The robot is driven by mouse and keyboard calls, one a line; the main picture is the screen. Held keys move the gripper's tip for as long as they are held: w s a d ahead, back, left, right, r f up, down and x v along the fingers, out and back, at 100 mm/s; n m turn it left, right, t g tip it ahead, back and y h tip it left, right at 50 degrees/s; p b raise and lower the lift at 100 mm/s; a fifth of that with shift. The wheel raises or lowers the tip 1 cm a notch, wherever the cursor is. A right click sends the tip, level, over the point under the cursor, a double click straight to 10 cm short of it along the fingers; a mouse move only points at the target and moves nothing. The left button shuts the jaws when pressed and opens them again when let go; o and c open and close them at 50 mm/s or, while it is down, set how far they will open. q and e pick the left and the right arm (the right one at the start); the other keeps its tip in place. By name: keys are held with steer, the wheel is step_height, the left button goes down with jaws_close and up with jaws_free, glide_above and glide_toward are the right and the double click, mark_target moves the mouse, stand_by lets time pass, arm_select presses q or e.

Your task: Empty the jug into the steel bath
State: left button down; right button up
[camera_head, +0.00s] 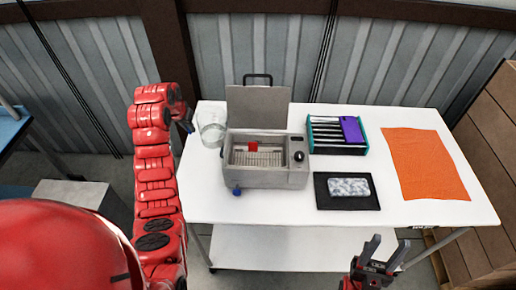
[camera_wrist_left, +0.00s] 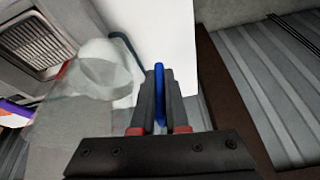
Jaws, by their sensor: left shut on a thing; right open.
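The clear jug (camera_head: 211,128) is at the table's back left corner, left of the steel bath (camera_head: 265,178), and looks about upright. I cannot tell whether it touches the table or how much is in it. The bath's lid (camera_head: 258,107) stands open, with a wire basket and a small red thing (camera_head: 253,146) inside. My left gripper (camera_head: 186,122) is beside the jug, shut on its blue handle. The left wrist view shows the handle (camera_wrist_left: 159,85) between the fingers and the blurred jug (camera_wrist_left: 75,115) to the left. My right gripper (camera_head: 378,250) is open and empty at the table's front.
On the white table (camera_head: 240,211), right of the bath, are a teal rack (camera_head: 335,147) with a purple thing (camera_head: 352,129), a black mat (camera_head: 347,203) bearing a mottled pack (camera_head: 349,187), and an orange cloth (camera_head: 425,163). Brown cartons (camera_head: 490,150) stand at the right.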

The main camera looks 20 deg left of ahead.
mark_target(197, 118)
arm_select(q)
steer(key=d+r+y, duration=0.1)
steer(key=d+r+y+p, duration=0.1)
steer(key=r+y, duration=0.1)
steer(key=d+r+m+y+p, duration=0.1)
steer(key=d+r+y, duration=0.1)
steer(key=shift+w+d+r+g, duration=0.1)
steer(key=shift+w+r+g, duration=0.15)
steer(key=shift+g, duration=0.15)
steer(key=shift+w+d+r+m+y+p, duration=0.15)
steer(key=shift+d+y+p, duration=0.15)
steer(key=shift+d+y, duration=0.15)
steer(key=shift+w+d+r+m+y+p, duration=0.15)
steer(key=shift+d+y+p, duration=0.1)
steer(key=shift+d+y, duration=0.15)
steer(key=shift+d+r+y, duration=0.2)
steer(key=shift+r+y, duration=0.1)
steer(key=shift+y, duration=0.25)
steer(key=shift+s+d+f, duration=0.1)
steer(key=shift+d+f, duration=0.05)
steer(key=shift+f, duration=0.15)
steer(key=shift+d+f+y+b, duration=0.2)
steer(key=shift+y+b, duration=0.15)
steer(key=shift+y, duration=0.25)
steer(key=shift+m, duration=0.3)
steer(key=shift+d+r+y+b, duration=0.1)
steer(key=shift+d+y+b, duration=0.2)
steer(key=shift+d+y, duration=0.45)
